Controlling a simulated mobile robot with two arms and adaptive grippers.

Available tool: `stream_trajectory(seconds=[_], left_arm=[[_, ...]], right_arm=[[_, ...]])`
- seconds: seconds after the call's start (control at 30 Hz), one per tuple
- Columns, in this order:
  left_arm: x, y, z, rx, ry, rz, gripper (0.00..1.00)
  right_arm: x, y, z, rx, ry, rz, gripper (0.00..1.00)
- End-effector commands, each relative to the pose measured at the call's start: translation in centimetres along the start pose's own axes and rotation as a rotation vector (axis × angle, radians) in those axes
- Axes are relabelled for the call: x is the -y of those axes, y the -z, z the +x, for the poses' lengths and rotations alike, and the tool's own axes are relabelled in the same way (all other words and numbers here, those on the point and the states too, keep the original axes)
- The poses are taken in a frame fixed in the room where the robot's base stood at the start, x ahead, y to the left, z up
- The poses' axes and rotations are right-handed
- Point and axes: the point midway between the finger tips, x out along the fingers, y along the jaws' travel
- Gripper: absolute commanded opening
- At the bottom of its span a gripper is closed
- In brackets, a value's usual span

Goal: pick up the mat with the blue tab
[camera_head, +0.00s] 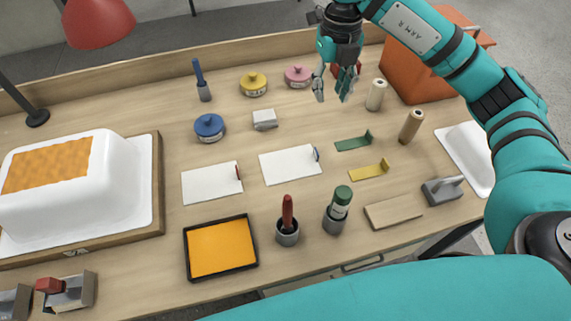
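The mat with the blue tab (288,167) is a thin white sheet lying flat near the middle of the table. Its small blue tab (316,154) is at its right edge. A similar white mat with a red tab (210,185) lies just left of it. My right gripper (334,96) points down above the back of the table, beyond the blue-tab mat and a little to its right. Its fingers are spread, with nothing seen between them. My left gripper is not in view.
A wooden table (150,110) carries everything. A grey block (264,119) lies behind the mat; green (352,142) and yellow (368,172) brackets lie to its right.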

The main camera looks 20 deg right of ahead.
Motion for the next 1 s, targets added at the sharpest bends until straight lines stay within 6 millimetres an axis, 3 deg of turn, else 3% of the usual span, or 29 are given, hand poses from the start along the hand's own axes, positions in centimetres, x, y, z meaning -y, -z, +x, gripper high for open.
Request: stream_trajectory(seconds=[0.03,0.13,0.37,0.57,1.0], left_arm=[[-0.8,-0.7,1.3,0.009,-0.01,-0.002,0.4],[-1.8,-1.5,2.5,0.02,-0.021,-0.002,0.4],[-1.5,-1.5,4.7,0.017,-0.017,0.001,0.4],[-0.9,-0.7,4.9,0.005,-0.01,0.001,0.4],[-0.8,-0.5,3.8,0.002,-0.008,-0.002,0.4]], right_arm=[[0.0,0.0,1.4,0.0,-0.001,-0.001,0.33],[-0.1,0.0,2.6,0.0,-0.001,-0.001,0.33],[-0.1,0.0,4.7,0.0,-0.001,-0.001,0.33],[-0.1,0.1,7.0,-0.004,-0.002,-0.003,0.33],[-0.1,0.0,15.6,-0.004,-0.001,-0.001,0.33]])
